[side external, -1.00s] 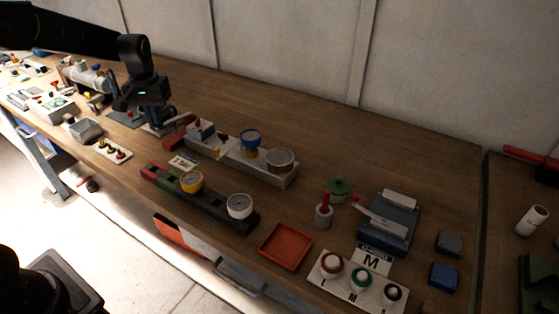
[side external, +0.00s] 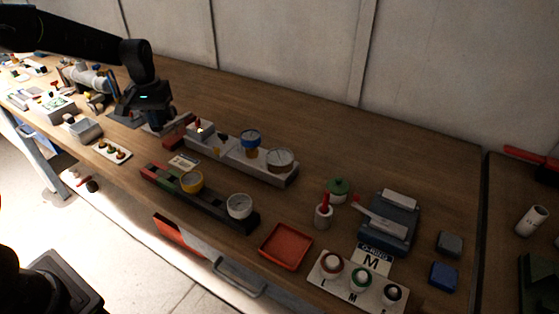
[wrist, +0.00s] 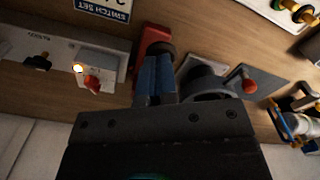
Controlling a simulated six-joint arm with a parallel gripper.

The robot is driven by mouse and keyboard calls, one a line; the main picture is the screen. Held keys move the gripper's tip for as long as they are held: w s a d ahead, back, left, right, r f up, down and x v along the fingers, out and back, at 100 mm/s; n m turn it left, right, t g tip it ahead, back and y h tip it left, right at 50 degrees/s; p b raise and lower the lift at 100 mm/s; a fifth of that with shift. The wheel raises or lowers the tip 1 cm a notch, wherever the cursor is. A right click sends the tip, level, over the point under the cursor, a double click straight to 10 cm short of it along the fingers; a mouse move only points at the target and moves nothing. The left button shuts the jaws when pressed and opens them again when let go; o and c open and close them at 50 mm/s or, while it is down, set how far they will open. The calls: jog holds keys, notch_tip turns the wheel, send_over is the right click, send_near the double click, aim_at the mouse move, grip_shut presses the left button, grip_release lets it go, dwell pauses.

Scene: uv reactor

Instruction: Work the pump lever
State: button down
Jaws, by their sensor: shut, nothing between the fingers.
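My gripper (side external: 160,122) is over the middle-left part of the bench, pointing down. In the wrist view its two blue-grey fingers (wrist: 157,78) are shut together with nothing between them. Their tips are at a dark round end on a red part (wrist: 152,42); I cannot tell whether they touch it. Just right of the fingers is a grey rounded device (wrist: 205,80) with an arm ending in a red knob (wrist: 248,80). This looks like the pump and its lever, though I cannot be sure. The fingers and gripper body hide part of it.
A grey panel (wrist: 45,55) with a glowing lamp (wrist: 78,68) and a red toggle (wrist: 92,84) lies left of the fingers. Gauges on a grey rail (side external: 287,178), a dark rail (side external: 215,206) and a red tray (side external: 285,247) stand to the right. The bench behind is clear.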

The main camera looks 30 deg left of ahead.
jog(key=shift+r, duration=1.85)
notch_tip(320, 180, up, 6)
